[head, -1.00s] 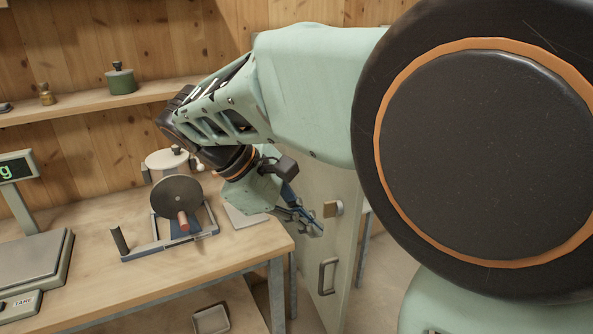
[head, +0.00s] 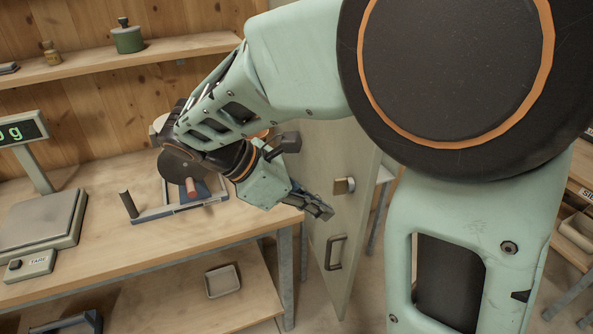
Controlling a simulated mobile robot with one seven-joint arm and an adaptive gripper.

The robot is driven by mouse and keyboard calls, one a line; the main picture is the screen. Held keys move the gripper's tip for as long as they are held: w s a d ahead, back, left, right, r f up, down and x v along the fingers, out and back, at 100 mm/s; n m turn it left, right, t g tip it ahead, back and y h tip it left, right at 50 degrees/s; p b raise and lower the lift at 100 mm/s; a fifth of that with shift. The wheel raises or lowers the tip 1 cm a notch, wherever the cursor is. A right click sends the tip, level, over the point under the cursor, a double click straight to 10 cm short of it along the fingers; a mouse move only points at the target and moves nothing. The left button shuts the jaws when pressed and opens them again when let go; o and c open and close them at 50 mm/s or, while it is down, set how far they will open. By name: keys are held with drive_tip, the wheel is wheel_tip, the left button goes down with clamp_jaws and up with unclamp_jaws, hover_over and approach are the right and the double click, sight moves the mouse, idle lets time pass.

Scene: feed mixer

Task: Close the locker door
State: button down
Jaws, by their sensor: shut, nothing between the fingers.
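The locker door (head: 345,220) is a pale upright panel right of the workbench, seen at a steep angle and standing open. It has a dark pull handle (head: 335,252) low down and a brass-coloured latch (head: 344,186) above it. My gripper (head: 326,212) is shut and empty. Its tips are at the left of the door's face, between latch and handle height in the picture; I cannot tell whether they touch it. My arm hides the upper part of the door and whatever is behind it.
A wall shelf (head: 100,66) carries a green canister (head: 128,38). More shelving (head: 580,205) stands at the far right.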

sight(359, 216)
drive_tip(key=shift+w+d+f, duration=0.15)
drive_tip(key=shift+d+f, duration=0.05)
drive_tip(key=shift+d, duration=0.7)
drive_tip(key=shift+w+d+f, duration=0.1)
drive_tip(key=shift+d+f, duration=0.15)
drive_tip(key=shift+d, duration=0.6)
drive_tip(key=shift+w+d+f, duration=0.15)
drive_tip(key=shift+d+f, duration=0.05)
drive_tip(key=shift+d, duration=0.7)
drive_tip(key=shift+p, duration=0.3)
